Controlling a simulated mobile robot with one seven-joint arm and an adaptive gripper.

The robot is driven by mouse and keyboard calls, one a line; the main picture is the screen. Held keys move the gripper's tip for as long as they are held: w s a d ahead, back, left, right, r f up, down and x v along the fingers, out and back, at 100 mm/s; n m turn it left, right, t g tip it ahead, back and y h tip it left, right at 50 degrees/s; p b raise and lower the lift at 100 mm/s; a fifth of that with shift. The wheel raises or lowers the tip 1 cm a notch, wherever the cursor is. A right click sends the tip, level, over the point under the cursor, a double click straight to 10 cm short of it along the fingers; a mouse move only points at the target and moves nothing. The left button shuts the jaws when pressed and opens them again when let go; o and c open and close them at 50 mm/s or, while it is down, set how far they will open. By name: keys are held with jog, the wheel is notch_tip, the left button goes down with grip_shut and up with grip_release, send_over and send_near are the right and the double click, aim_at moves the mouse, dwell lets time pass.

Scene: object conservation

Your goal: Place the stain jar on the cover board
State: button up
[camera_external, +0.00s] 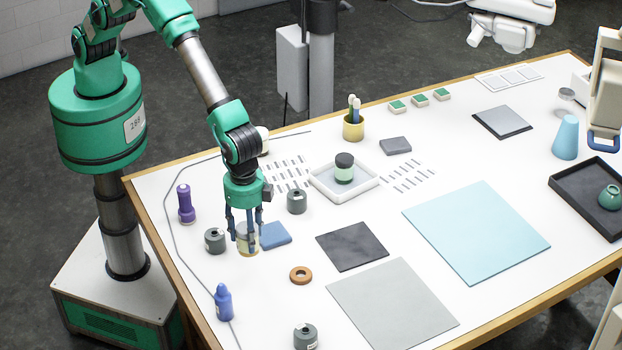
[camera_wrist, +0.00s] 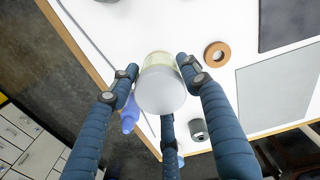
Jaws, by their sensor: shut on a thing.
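My gripper (camera_external: 245,228) points down at the left part of the table, its blue fingers closed around a pale yellowish jar. This jar (camera_external: 247,243) has a whitish-grey top, which faces the camera in the wrist view (camera_wrist: 160,92). I cannot tell whether its base touches the table. A green jar with a dark lid (camera_external: 344,170) stands in a white tray. No label shows which is the stain jar. Flat boards lie to the right: dark grey (camera_external: 352,246), light grey (camera_external: 392,305) and pale blue (camera_external: 476,232). Which is the cover board is not marked.
Small grey canisters (camera_external: 215,241) (camera_external: 297,201), a blue block (camera_external: 275,235), a purple bottle (camera_external: 186,204) and a blue bottle (camera_external: 223,302) surround my gripper. A brown ring (camera_external: 301,275) lies toward the boards. A thin cable runs along the left edge. The boards look bare.

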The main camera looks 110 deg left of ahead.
jog(key=shift+a, duration=0.1)
jog(key=w+a+n, duration=0.1)
jog(key=w+a, duration=0.7)
jog(key=a, duration=0.3)
jog(key=w+a+r+n+p, duration=0.1)
jog(key=w+a, duration=0.7)
jog(key=a, duration=0.2)
jog(key=shift+w+a+n, duration=0.15)
jog(key=shift+a+n, duration=0.25)
jog(key=p, duration=0.1)
send_over(332, 236)
jog(key=shift+f, duration=2.85)
jog(key=shift+f, duration=0.15)
jog(key=shift+f+p, duration=0.5)
jog(key=shift+f, duration=1.45)
jog(key=shift+f, duration=0.1)
